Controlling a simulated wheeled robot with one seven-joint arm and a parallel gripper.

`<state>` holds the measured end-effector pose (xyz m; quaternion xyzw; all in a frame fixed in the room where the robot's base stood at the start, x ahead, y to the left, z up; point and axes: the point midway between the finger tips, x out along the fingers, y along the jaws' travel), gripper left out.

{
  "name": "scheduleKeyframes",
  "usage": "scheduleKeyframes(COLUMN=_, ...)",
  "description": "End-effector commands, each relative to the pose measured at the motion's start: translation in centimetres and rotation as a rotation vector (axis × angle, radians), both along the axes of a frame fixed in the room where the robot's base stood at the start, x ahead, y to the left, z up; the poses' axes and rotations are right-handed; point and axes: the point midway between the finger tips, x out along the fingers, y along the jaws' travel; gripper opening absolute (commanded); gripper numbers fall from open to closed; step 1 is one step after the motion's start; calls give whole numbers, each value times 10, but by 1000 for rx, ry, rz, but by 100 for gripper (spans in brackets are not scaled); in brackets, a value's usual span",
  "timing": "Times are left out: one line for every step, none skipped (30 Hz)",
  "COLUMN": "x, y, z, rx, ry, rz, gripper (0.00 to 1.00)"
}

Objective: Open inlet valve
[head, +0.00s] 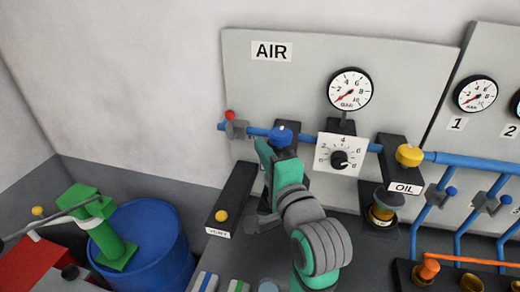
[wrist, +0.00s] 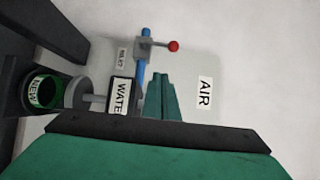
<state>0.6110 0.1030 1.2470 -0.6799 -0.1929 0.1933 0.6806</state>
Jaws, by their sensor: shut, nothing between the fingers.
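A small valve with a grey body (head: 236,130) and a red ball handle (head: 230,115) sits at the left end of the blue pipe under the AIR sign. Its handle points upward, across the pipe. In the wrist view the valve body (wrist: 147,48) and the red ball (wrist: 174,46) show clearly, with the handle sticking out to the right. My gripper (head: 262,145) is teal, shut and empty, to the right of the valve and apart from the red ball. In the wrist view its closed fingers (wrist: 160,92) overlap the lower pipe; I cannot tell whether they touch it.
The AIR panel (head: 272,51) holds a gauge (head: 350,89), a dial (head: 340,157), a blue knob (head: 281,135) and a yellow knob (head: 409,155). A black bracket (head: 237,186) with a yellow knob stands below. A blue barrel (head: 150,245) is at lower left. The wall left of the valve is clear.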

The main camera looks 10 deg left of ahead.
Motion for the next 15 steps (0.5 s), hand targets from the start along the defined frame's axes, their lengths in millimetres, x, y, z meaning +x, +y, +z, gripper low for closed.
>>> scheduleKeyframes(x=8, y=6, z=-1, rx=-1, ry=3, rz=4, gripper=0)
scheduleKeyframes(x=13, y=9, z=0, rx=0, ry=2, rz=3, gripper=0)
scheduleKeyframes(x=19, y=13, z=0, rx=-1, ry=2, rz=3, gripper=0)
scheduleKeyframes(x=24, y=16, z=0, rx=-1, ry=2, rz=4, gripper=0)
scheduleKeyframes(x=29, y=19, z=0, rx=-1, ry=2, rz=3, gripper=0)
scheduleKeyframes(x=35, y=23, z=0, rx=-1, ry=2, rz=4, gripper=0)
scheduleKeyframes(x=40, y=27, z=0, rx=-1, ry=2, rz=5, gripper=0)
scheduleKeyframes(x=45, y=29, z=0, rx=-2, ry=3, rz=4, gripper=0)
scheduleKeyframes(x=51, y=33, z=0, rx=-1, ry=1, rz=3, gripper=0)
scheduleKeyframes(x=56, y=36, z=0, rx=-1, ry=2, rz=3, gripper=0)
scheduleKeyframes(x=60, y=40, z=0, rx=-1, ry=0, rz=5, gripper=0)
scheduleKeyframes(x=63, y=46, z=0, rx=-1, ry=0, rz=6, gripper=0)
scheduleKeyframes(x=63, y=50, z=0, rx=-2, ry=0, rz=6, gripper=0)
scheduleKeyframes(x=64, y=55, z=0, rx=-2, ry=0, rz=6, gripper=0)
scheduleKeyframes(x=65, y=60, z=0, rx=-2, ry=0, rz=7, gripper=0)
